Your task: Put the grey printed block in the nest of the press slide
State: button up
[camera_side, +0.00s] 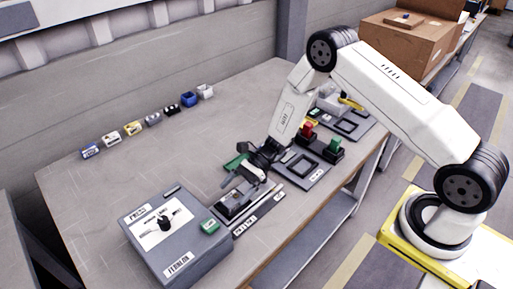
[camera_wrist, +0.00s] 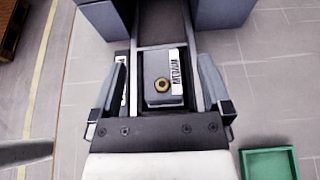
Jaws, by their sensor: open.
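The grey printed block (camera_wrist: 158,92) shows in the wrist view, with a white printed label and a gold ring on top. It sits between the pale side rails of the press slide (camera_wrist: 194,50), at the nest; I cannot tell how deep it sits. My gripper (camera_wrist: 162,80) is open, one finger on each side of the block, with visible gaps to it. In the side view my gripper (camera_side: 252,175) is low over the press slide (camera_side: 232,212), and it largely hides the block there.
The grey press box (camera_side: 165,255) stands at the slide's front end, with a green button (camera_side: 209,226). A green tray (camera_side: 236,161) lies beside the slide; it also shows in the wrist view (camera_wrist: 268,164). Several small coloured blocks (camera_side: 133,128) line the back. The table's middle is clear.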

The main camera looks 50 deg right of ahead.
jog(key=shift+a+r, duration=0.1)
jog(key=shift+r, duration=3.15)
jog(key=shift+r, duration=0.1)
jog(key=shift+r, duration=2.4)
